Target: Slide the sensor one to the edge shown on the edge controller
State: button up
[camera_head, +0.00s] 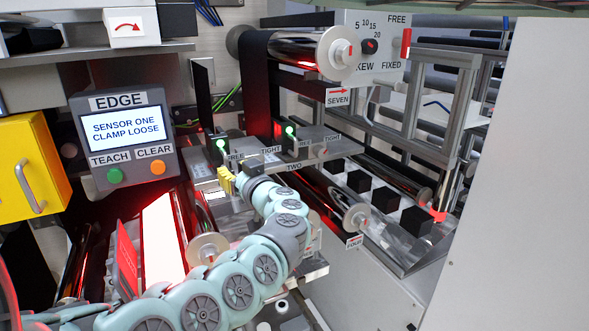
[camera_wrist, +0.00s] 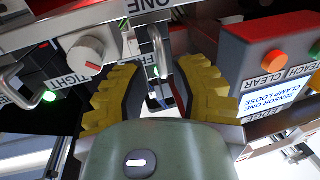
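The edge controller (camera_head: 125,140) stands at the left in the head view. Its screen reads "SENSOR ONE CLAMP LOOSE"; in the wrist view the controller (camera_wrist: 275,70) is upside down at the right. My gripper (camera_head: 224,178) is at the rail's left part in the head view, close to a sensor (camera_head: 220,148) with a green light. In the wrist view my gripper (camera_wrist: 158,75) has its yellow fingers apart. A bent metal bar (camera_wrist: 157,48) below an inverted "ONE" label shows between the fingertips; contact cannot be told. A knob (camera_wrist: 88,55) beside "TIGHT" is left of the fingers.
A second green-lit sensor (camera_head: 290,137) stands farther right on the rail, near the label "TWO". A red-lit white web (camera_head: 163,240) runs at the lower left. A yellow box (camera_head: 30,165) is at the far left, and a skew panel (camera_head: 375,48) is above.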

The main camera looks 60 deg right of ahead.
jog(key=v, duration=0.8)
jog(key=shift+r, duration=0.15)
dwell(0.5)
